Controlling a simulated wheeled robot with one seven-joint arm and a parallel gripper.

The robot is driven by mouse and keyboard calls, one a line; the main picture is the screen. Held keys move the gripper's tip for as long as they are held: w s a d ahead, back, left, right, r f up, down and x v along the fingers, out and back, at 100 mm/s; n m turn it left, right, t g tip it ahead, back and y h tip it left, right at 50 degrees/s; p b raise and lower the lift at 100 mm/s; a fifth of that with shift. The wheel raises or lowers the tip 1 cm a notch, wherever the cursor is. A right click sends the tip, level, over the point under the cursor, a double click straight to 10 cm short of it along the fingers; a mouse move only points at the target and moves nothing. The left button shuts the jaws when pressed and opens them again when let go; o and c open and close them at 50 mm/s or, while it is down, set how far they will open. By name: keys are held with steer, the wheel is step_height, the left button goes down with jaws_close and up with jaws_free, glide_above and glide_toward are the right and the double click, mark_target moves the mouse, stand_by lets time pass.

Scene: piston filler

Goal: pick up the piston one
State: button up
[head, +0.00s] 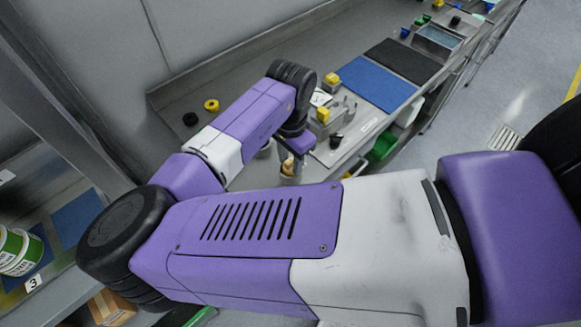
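In the head view my purple and white arm reaches over the metal bench (232,82). My gripper (292,160) points down near the bench's near part, partly hidden behind my own arm. A small tan and pale cylindrical piece (288,169), possibly the piston, shows right at the fingers. I cannot tell whether the fingers touch it or are closed around it. My forearm hides the lower part of this spot.
A yellow ring (211,105) and a black ring (190,119) lie at the bench's back. Right of my gripper are fixtures with yellow parts (323,115) and a black knob (336,141). Beyond lie a blue mat (370,83) and a black mat (402,61). A green bin (383,146) hangs at the front edge.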

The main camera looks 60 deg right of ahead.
jaws_close()
steer(key=shift+r, duration=0.15)
